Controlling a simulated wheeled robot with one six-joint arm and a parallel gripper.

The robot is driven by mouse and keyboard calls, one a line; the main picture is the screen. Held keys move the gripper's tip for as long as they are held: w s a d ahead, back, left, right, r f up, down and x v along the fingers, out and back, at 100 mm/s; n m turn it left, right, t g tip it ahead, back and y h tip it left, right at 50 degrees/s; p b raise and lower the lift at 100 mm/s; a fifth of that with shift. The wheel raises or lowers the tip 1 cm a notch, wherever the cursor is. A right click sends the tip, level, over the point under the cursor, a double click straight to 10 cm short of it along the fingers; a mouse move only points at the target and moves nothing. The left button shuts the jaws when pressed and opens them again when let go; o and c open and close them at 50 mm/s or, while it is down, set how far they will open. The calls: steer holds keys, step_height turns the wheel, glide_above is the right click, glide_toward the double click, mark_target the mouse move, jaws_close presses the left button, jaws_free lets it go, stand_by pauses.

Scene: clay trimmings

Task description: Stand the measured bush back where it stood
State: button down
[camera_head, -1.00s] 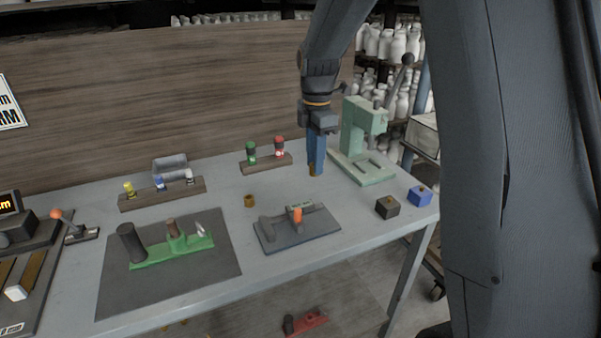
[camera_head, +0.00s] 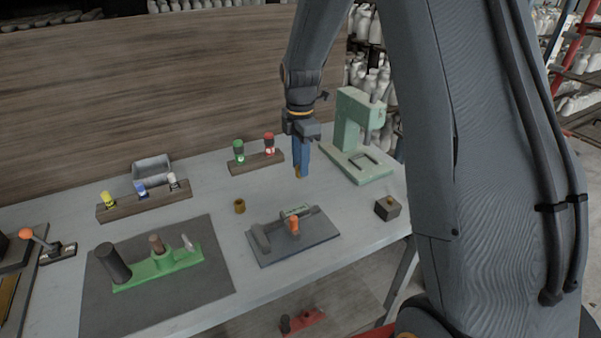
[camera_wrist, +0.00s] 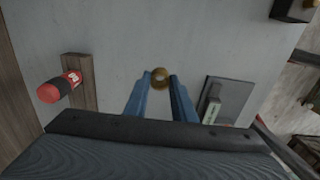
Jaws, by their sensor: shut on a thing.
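My gripper (camera_head: 299,173) hangs above the table, fingers pointing down. Its blue fingers are shut on a brass bush (camera_head: 298,174), a short ring whose lower part shows at the fingertips. In the wrist view the bush (camera_wrist: 160,77) sits between the two fingertips. The held bush appears clear of the table, between the rack with the green and red bottles and the grey fixture. A second brass bush (camera_head: 239,206) stands upright on the table, left of the gripper. No mark for a standing place can be made out.
A grey fixture plate (camera_head: 322,232) with an orange-tipped part lies in front of my gripper. A pale green press (camera_head: 347,135) stands right. A wooden bottle rack (camera_head: 245,167) is behind left. A dark block (camera_head: 387,208) sits near the right edge. Bare table surrounds the standing bush.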

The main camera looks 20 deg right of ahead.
steer(key=shift+f+p, duration=0.4)
steer(key=shift+f, duration=1.5)
steer(key=shift+f, duration=0.1)
steer(key=c, duration=1.5)
jaws_free()
step_height(320, 180, up, 12)
steer(key=b, duration=0.3)
steer(key=s+f+m, duration=0.2)
steer(key=s+m, duration=0.4)
steer(key=s, duration=0.2)
steer(key=s+f+m, duration=0.3)
steer(key=s+m, duration=0.4)
steer(key=s, duration=0.1)
steer(key=s+f+m, duration=0.3)
steer(key=s+m, duration=0.4)
steer(key=s, duration=0.1)
steer(key=shift+t, duration=0.4)
steer(key=shift+r, duration=0.1)
